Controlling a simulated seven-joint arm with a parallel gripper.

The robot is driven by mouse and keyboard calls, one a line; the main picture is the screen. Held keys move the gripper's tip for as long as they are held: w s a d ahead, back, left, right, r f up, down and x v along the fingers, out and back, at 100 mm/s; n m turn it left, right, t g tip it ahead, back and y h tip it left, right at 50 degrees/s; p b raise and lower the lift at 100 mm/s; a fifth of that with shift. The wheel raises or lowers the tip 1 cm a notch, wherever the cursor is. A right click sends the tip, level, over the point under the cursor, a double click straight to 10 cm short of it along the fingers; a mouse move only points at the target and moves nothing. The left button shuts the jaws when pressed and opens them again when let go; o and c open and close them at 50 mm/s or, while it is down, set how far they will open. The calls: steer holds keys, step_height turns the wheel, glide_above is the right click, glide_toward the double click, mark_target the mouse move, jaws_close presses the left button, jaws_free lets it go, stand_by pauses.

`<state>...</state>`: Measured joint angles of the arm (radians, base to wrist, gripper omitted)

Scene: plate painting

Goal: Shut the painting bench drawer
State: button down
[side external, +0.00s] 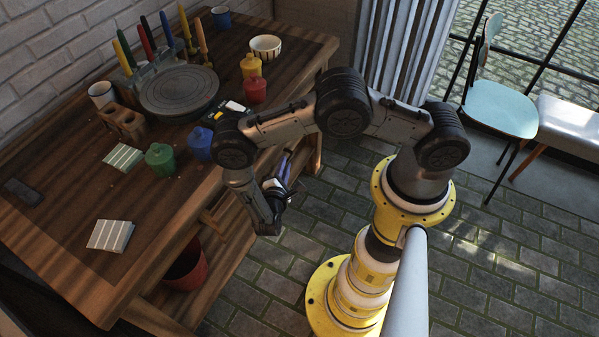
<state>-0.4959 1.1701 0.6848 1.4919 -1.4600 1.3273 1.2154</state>
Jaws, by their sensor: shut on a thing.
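The wooden painting bench (75,255) fills the left side, its front edge running diagonally toward the upper right. Under that edge, a wooden part that looks like the drawer (229,220) juts out; my arm and the bench top hide much of it. My gripper (279,187) is low in front of the bench, beside this part. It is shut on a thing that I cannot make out. A dark purple and white shape shows there, too small to tell. The fingertips and any contact with the drawer are not clear.
On the bench are a grey turntable (179,91), a green pot (160,160), a blue pot (200,144), red and yellow pots, and striped tiles (110,235). A red bucket (187,267) stands below. A blue chair (499,105) is at right. Paved floor around my base is clear.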

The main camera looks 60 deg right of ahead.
mark_target(260, 157)
steer(key=w, duration=0.8)
steer(key=shift+a, duration=0.1)
steer(key=shift+w, duration=0.1)
steer(key=c, duration=1.2)
jaws_free()
steer(key=shift+o, duration=0.2)
steer(key=shift+a+r, duration=0.1)
steer(key=v, duration=1.3)
steer(key=shift+s+a, duration=0.2)
steer(key=shift+s, duration=0.15)
steer(key=shift+r, duration=0.1)
